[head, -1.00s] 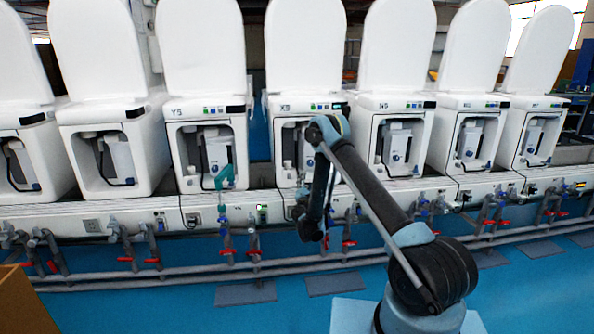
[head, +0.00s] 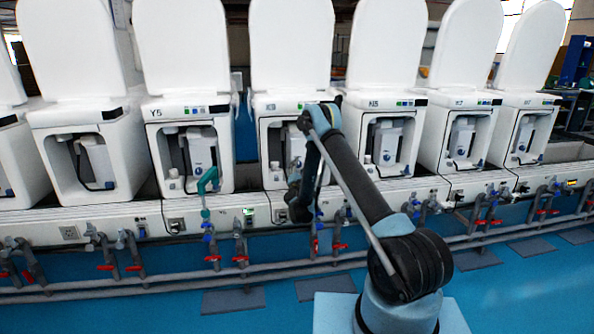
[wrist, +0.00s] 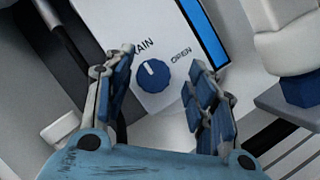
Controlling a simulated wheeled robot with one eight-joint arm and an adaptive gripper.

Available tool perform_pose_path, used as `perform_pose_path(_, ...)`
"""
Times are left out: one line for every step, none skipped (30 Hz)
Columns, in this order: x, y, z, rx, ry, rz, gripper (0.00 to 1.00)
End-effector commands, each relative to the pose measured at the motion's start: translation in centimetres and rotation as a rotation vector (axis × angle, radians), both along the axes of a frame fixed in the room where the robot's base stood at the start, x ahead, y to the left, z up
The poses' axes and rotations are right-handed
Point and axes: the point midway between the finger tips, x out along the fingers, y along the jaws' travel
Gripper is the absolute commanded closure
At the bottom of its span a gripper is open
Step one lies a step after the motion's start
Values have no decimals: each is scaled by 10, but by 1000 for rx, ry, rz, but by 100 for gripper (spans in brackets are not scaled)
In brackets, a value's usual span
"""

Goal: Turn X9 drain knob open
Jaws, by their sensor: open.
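The drain knob (wrist: 153,76) is a round blue dial on a white panel in the wrist view. Its short white pointer line aims to the upper left, toward the partly covered word ending in "AIN". The word "OPEN" stands to the knob's upper right. My gripper (wrist: 162,68) is open, with one blue-padded finger on each side of the knob in the picture. I see no finger touching it. In the head view, the X9 unit (head: 268,107) stands near the middle, and my arm hides part of its opening. The knob and gripper fingers cannot be made out there.
A blue strip (wrist: 207,38) runs beside the panel's label. Similar white toilet units, such as Y5 (head: 185,106), stand on both sides. Pipes with red valves (head: 240,258) run low in front.

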Motion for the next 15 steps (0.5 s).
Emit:
perform_pose_path(-1,3,0,0,0,3,49)
perform_pose_path(-1,4,0,0,0,4,49)
perform_pose_path(-1,6,0,0,0,6,49)
perform_pose_path(-2,8,0,0,0,7,49)
perform_pose_path(-2,9,0,0,0,9,49)
perform_pose_path(-3,11,0,0,0,10,49)
perform_pose_path(-3,12,0,0,0,11,49)
perform_pose_path(-3,13,0,0,0,12,51)
perform_pose_path(-4,14,0,0,0,12,60)
perform_pose_path(-4,15,0,0,0,14,67)
perform_pose_path(-4,15,0,0,0,14,74)
perform_pose_path(-4,16,0,0,0,15,83)
perform_pose_path(-4,16,0,0,0,15,89)
perform_pose_path(-4,16,0,0,0,15,93)
perform_pose_path(-4,17,0,0,0,15,93)
